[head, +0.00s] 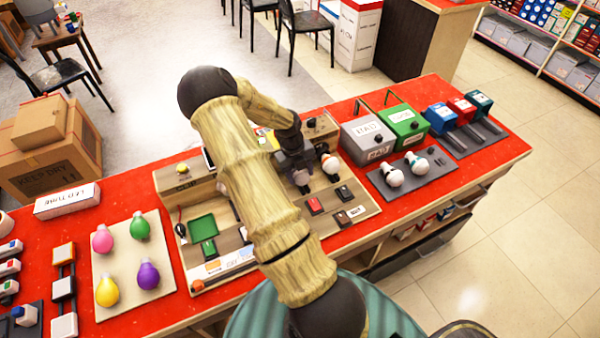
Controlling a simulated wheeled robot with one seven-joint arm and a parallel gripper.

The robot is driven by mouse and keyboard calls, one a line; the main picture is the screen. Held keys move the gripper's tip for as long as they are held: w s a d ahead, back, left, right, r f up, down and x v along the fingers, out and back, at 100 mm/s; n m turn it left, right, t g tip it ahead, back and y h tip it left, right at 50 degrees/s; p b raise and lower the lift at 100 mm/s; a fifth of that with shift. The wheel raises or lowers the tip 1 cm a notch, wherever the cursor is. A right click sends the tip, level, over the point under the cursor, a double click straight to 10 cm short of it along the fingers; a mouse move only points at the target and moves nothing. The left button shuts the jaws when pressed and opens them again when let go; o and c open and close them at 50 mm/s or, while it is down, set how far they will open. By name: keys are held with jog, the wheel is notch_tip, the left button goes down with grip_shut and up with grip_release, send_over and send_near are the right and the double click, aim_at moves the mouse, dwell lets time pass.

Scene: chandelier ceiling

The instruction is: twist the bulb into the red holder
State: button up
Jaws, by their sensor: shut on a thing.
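My gripper (297,168) is over the wooden board in the middle of the red counter, pointing down. It is shut on what looks like a pale bulb (301,180), small and partly hidden by the jaws. I cannot make out a red holder under the gripper. I cannot tell whether the held bulb touches a socket.
A pale tray (128,249) with pink, green, yellow and purple bulbs lies left. Two white bulbs on a grey board (440,181) lie right. Grey and green boxes (405,125) stand behind them. My arm hides the middle of the board (345,231).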

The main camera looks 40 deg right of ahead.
jog(key=shift+d, duration=0.1)
jog(key=o, duration=1.1)
jog(key=shift+y, duration=0.3)
jog(key=r, duration=0.5)
jog(key=w+a+r, duration=0.1)
jog(key=r, duration=0.5)
jog(key=r+b, duration=0.1)
jog(key=r, duration=0.5)
jog(key=shift+w+a+r, duration=0.15)
jog(key=shift+w+a, duration=0.05)
jog(key=shift+w, duration=0.2)
